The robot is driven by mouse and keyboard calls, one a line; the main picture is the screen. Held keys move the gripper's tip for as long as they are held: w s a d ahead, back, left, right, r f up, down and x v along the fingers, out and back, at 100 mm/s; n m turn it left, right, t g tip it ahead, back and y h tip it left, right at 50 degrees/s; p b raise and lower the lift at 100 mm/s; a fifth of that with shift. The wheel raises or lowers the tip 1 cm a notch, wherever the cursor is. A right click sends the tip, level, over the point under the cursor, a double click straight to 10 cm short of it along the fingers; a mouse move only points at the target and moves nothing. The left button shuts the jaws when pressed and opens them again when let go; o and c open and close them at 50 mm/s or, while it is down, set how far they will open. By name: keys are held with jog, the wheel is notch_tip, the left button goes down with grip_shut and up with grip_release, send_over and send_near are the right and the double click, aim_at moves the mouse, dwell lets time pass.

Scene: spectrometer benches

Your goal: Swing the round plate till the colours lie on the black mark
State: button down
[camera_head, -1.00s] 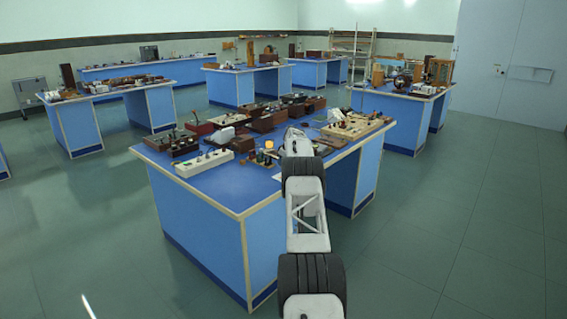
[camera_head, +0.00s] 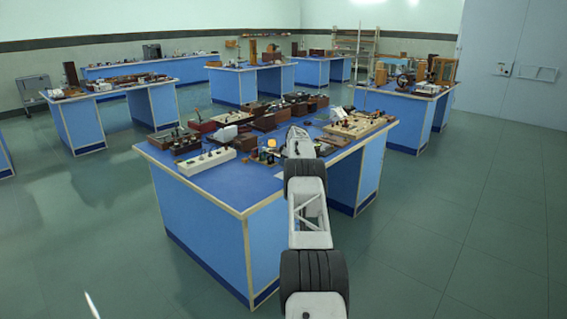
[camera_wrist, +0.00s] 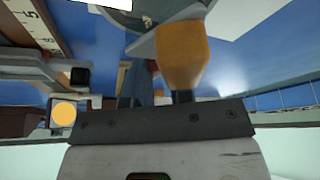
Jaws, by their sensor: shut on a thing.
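In the wrist view my gripper (camera_wrist: 155,80) is shut, its dark fingers largely hidden behind a tapered tan piece (camera_wrist: 181,52). This piece sits at the fingers, and I take it as the held part; the exact grip is hidden. Just above it is the grey curved edge of a round plate (camera_wrist: 188,10), cut off by the top of the picture. An orange glowing disc (camera_wrist: 64,113) shows at the left. In the head view my gripper (camera_head: 298,137) is over the near blue bench, among its instruments. I cannot make out the black mark or where the colours fall.
The near bench (camera_head: 225,180) has bare blue top at its front. A numbered scale (camera_wrist: 30,18) lies upper left.

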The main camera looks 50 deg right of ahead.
jog(key=shift+r, duration=0.1)
jog(key=c, duration=1)
grip_release()
jog(key=shift+r, duration=0.1)
jog(key=shift+v, duration=3.75)
